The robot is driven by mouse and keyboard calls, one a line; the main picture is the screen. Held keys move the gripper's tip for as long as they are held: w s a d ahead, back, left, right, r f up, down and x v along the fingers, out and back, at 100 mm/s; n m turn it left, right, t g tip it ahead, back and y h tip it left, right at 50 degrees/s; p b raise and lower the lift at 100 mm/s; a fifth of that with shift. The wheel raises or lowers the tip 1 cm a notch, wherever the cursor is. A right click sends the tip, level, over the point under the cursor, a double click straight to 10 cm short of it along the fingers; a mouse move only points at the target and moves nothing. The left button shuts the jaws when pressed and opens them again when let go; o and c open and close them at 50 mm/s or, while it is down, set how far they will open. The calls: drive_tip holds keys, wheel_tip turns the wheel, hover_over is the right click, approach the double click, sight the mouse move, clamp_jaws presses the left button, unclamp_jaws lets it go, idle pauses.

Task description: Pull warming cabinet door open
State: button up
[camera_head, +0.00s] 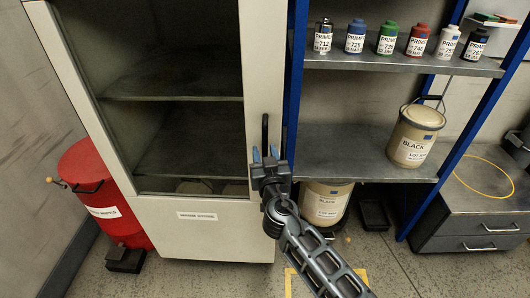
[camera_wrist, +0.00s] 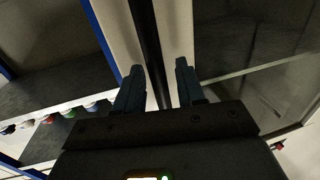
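The warming cabinet is a pale cabinet with a glass-paned door (camera_head: 160,225) at the left of the head view. The door looks shut. Its dark upright bar handle (camera_head: 265,130) is on the right side of the door. My gripper (camera_head: 265,154) is at the handle's lower part, fingers pointing up in the head view. In the wrist view the handle (camera_wrist: 148,40) runs between the two fingers (camera_wrist: 157,82), with a gap visible on either side. The fingers look open around the bar, and I see no clear grip. The handle's lower end is hidden by my gripper.
A blue-framed shelf unit (camera_head: 295,75) stands close to the cabinet's right, with small bottles and a beige drum (camera_head: 417,135). Another beige drum (camera_head: 326,203) sits below. A red drum (camera_head: 95,190) stands left. A grey drawer unit (camera_head: 470,228) is at the right.

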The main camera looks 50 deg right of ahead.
clamp_jaws()
idle(0.3)
idle(0.3)
